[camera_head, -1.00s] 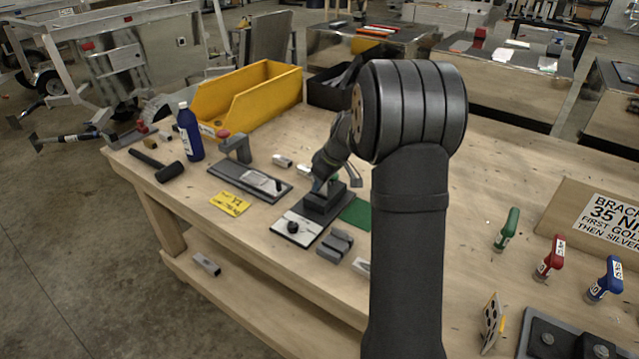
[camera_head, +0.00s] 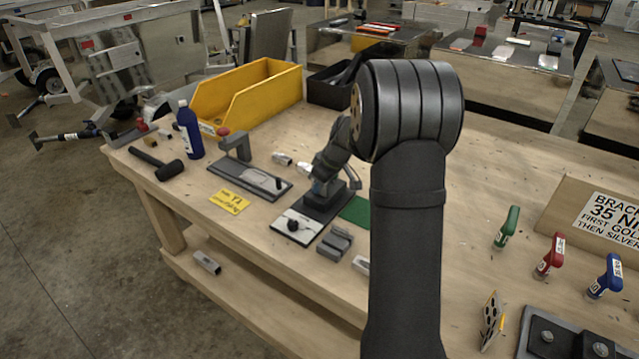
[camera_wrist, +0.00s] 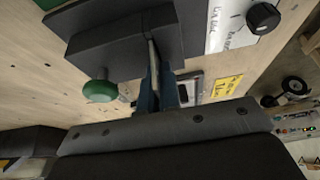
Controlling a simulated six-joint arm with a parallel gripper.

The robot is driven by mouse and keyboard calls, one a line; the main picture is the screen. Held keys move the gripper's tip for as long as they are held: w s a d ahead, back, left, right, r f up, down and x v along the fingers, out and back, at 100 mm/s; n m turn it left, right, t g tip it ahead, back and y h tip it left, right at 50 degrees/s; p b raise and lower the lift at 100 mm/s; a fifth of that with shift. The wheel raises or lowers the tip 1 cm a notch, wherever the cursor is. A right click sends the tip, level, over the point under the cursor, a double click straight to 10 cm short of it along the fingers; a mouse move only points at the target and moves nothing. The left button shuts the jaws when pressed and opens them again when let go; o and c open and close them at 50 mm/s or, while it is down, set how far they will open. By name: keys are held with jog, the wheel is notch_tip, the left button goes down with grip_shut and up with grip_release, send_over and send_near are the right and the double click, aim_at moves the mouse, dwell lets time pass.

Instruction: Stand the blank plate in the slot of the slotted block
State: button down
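The dark slotted block (camera_head: 341,196) stands on a base board on the bench, partly hidden by my gripper (camera_head: 321,190). In the wrist view the block (camera_wrist: 112,52) fills the upper middle. My gripper's blue fingers (camera_wrist: 160,92) are close together on a thin grey plate (camera_wrist: 152,58), seen nearly edge-on. The plate's far end meets the block at its slot; I cannot tell how deep it sits. In the head view the plate is hidden by my gripper and arm.
A white card with a black knob (camera_head: 294,224) lies in front of the block. Grey blocks (camera_head: 336,243) and a green mat (camera_head: 356,211) are close by. A grey fixture (camera_head: 250,179), yellow label (camera_head: 229,202) and yellow bin (camera_head: 245,95) stand left and behind.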

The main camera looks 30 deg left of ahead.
jog(key=shift+f, duration=0.2)
jog(key=shift+r, duration=0.15)
jog(key=shift+r, duration=0.45)
jog(key=shift+f, duration=0.55)
dwell(1.1)
jog(key=c, duration=1.6)
grip_release()
jog(key=v, duration=1.7)
jog(key=shift+d+r, duration=0.1)
jog(key=shift+r, duration=0.1)
